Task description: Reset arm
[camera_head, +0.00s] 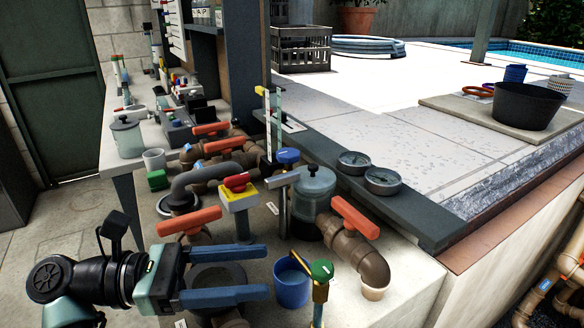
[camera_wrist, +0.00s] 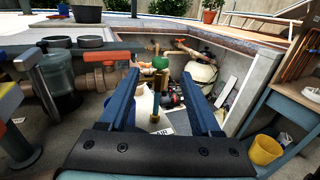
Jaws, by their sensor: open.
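My gripper (camera_head: 240,272) is at the lower left in the head view, held out over the near end of the pipework bench. Its two blue fingers are apart with nothing between them. In the wrist view my gripper (camera_wrist: 168,98) points forward with its fingers spread. A brass valve with a green cap (camera_head: 320,272) stands just right of the fingertips in the head view. In the wrist view the green-capped valve (camera_wrist: 159,64) shows beyond and between the fingers, not gripped.
A blue cup (camera_head: 291,284), an orange-handled pipe valve (camera_head: 357,218) and a red-and-yellow switch (camera_head: 238,190) crowd the bench near my gripper. Two gauges (camera_head: 382,180) lie on the dark ledge. A yellow bucket (camera_wrist: 265,150) stands at the right in the wrist view. Paving at the back is mostly clear.

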